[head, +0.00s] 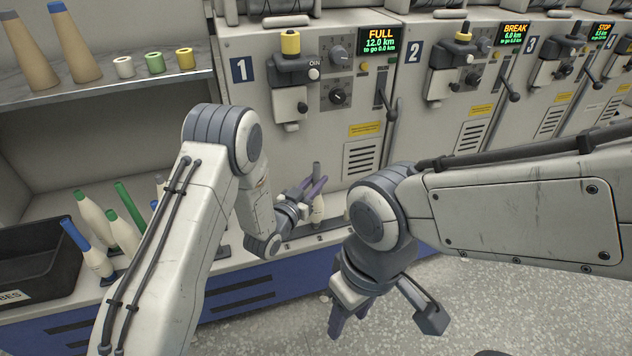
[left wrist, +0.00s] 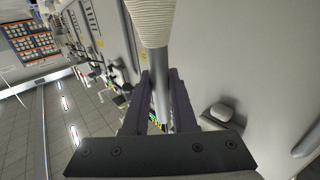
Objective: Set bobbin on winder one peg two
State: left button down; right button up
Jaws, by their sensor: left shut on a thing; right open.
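My left gripper (head: 314,187) is shut on the grey upper tube of a cream bobbin (head: 318,212) in front of winder one (head: 290,150). The bobbin stands about upright, with its cream yarn below the fingers, close over the peg rail (head: 330,235). I cannot tell whether its foot touches a peg. The left wrist view shows the grey tube between the fingers (left wrist: 160,100) and the cream yarn of the bobbin (left wrist: 151,22) beyond. My right gripper (head: 350,310) is open and empty, low in front of the rail. My right arm hides part of the rail.
Bobbins with blue tips (head: 88,245) and green tips (head: 130,205) stand at the left, beside a black bin (head: 35,265). Cones and small spools (head: 154,63) stand on a shelf above. Winder two (head: 440,120) is to the right.

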pick_arm(q)
jog(key=shift+f+b, duration=0.5)
jog(key=shift+f, duration=0.1)
jog(key=c, duration=1)
grip_release()
jog(key=v, duration=1.1)
jog(key=shift+r, duration=0.1)
